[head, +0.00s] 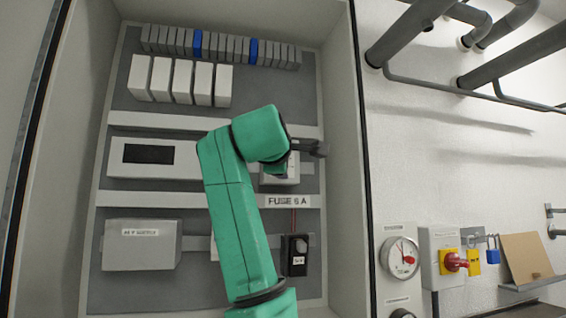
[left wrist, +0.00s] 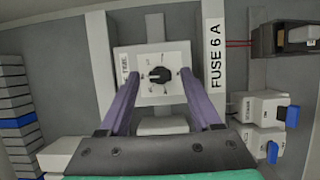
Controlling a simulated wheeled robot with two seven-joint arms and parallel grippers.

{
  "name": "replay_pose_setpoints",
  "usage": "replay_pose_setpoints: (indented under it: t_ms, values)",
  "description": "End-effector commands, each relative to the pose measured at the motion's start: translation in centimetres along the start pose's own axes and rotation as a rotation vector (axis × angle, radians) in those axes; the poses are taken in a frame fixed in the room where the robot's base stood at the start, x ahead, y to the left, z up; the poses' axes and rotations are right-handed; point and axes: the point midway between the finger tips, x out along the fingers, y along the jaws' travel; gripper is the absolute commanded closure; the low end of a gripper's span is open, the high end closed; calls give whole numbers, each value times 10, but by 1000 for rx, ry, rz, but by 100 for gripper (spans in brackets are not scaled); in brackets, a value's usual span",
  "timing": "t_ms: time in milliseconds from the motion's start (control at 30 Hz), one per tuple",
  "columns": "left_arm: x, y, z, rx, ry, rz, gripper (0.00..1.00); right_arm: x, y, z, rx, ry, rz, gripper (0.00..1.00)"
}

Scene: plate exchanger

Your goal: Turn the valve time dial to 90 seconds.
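The valve time dial is a black round knob (left wrist: 158,75) on a white square plate (left wrist: 154,92) with small marks around it, too small to read. In the left wrist view the knob sits between the spread purple fingers of my left gripper (left wrist: 159,74), which is open with nothing visibly held. I cannot tell how far the fingertips are from the plate. In the head view my green left arm reaches into the cabinet, its dark gripper (head: 312,148) in front of the white dial unit (head: 292,178). The arm hides the knob there. My right gripper is not in view.
A "FUSE 6 A" label (head: 288,201) is just below the dial unit, with a black device (head: 295,254) under it. The cabinet's side wall (head: 343,130) stands close to the right of the gripper. A gauge (head: 400,258) and red switch (head: 455,262) are outside on the right.

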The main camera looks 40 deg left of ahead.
Motion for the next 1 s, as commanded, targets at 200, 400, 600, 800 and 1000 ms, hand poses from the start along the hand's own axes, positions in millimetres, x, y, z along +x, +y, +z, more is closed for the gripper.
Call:
replay_pose_setpoints:
  t_ms: [200,400,600,800,1000]
  values:
    - [-12,-3,1,0,-1,2,35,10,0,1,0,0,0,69]
    - [-66,-7,1,-2,-3,7,35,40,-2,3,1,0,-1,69]
    - [-122,-5,1,-1,-2,4,35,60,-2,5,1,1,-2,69]
    - [-145,-1,1,1,-1,1,35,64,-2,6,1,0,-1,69]
    - [-146,0,1,1,0,0,35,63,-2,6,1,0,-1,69]
